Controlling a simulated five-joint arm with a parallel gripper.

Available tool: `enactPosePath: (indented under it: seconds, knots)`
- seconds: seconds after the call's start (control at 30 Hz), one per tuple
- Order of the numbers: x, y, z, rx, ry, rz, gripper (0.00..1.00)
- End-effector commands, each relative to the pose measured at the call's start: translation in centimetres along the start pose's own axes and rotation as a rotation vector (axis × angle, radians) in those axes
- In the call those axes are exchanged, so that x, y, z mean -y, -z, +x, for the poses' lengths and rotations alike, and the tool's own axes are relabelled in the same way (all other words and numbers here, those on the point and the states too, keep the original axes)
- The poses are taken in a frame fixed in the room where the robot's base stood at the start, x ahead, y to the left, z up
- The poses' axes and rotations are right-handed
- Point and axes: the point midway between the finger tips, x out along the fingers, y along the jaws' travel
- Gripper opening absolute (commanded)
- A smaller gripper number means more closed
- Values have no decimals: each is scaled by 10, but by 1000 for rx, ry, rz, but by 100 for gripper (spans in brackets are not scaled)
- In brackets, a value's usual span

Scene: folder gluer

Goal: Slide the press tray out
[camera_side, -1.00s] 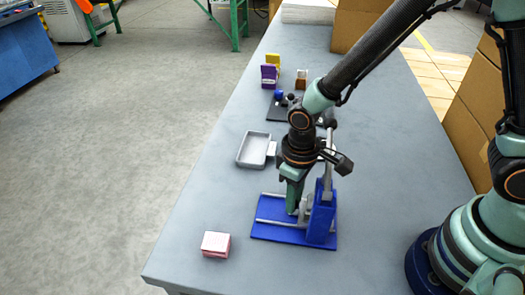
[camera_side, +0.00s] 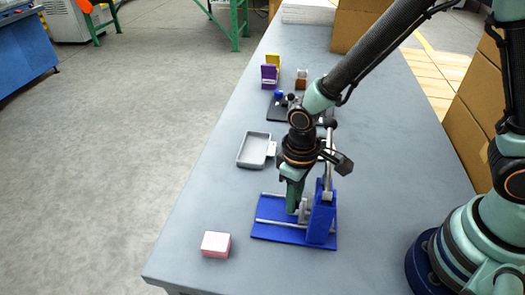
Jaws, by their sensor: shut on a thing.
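The blue press (camera_side: 322,222) stands on a blue base plate with grey rails near the front of the table, its grey lever upright. My gripper (camera_side: 292,207) points down at the press, just left of its blue upright block. It is shut on a small grey part above the rails (camera_side: 275,224), seemingly the press tray or its handle. The fingers and my wrist hide most of that part, so its shape and the exact grip cannot be told.
A pink-and-white box (camera_side: 216,244) sits at the front left. A separate grey open tray (camera_side: 254,150) lies behind the press. Purple (camera_side: 269,77) and yellow (camera_side: 273,61) holders stand farther back by a black fixture (camera_side: 279,111).

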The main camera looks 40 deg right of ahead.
Motion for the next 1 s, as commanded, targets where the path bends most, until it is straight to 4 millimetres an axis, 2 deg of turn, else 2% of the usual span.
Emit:
enactPosePath:
  seconds: [0.47,0.83,1.0]
  knots:
    - [2,4,-1,-3,0,-1,0]
    - [24,59,-1,-6,1,-1,0]
    - [32,78,-1,-6,1,-1,0]
